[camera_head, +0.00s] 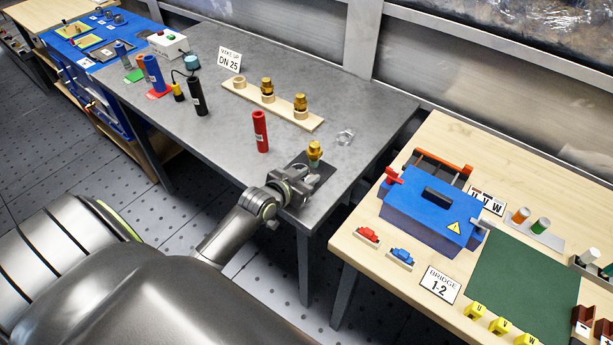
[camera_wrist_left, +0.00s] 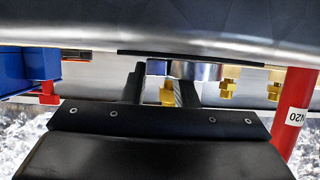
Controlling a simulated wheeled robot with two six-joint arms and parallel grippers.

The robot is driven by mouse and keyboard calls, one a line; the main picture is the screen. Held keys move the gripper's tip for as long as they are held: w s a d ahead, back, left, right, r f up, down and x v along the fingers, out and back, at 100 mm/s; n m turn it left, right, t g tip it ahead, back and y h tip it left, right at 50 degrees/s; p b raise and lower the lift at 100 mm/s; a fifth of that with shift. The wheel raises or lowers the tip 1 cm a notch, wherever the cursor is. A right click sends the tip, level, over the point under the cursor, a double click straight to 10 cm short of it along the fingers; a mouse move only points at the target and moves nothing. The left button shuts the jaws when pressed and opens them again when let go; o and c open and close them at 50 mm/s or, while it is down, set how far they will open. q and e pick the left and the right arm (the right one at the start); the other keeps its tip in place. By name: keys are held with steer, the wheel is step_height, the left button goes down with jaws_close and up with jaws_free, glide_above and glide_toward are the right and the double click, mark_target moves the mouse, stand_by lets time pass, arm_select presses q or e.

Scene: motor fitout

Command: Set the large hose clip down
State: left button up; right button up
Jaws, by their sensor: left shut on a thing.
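My left gripper (camera_head: 297,181) is low over the front right corner of the grey metal table, at the dark mat (camera_head: 325,170). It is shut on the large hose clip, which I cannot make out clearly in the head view. In the left wrist view a silver metal band (camera_wrist_left: 200,71), which looks like the clip, shows at the fingertips (camera_wrist_left: 163,80). A brass fitting (camera_head: 315,152) stands upright just beyond the gripper. I cannot tell whether the clip touches the table. My right gripper is not in view.
A red hose piece (camera_head: 260,131) stands left of the gripper. A wooden rack (camera_head: 284,113) with brass fittings lies behind. A small clear or silvery item (camera_head: 346,136) lies near the right edge. A wooden bench with a blue box (camera_head: 430,210) stands to the right, across a gap.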

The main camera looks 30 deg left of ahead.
arm_select(q)
steer(key=o, duration=1)
steer(key=shift+f, duration=0.1)
steer(key=shift+r, duration=0.2)
steer(key=v, duration=1.2)
steer(key=shift+f, duration=0.1)
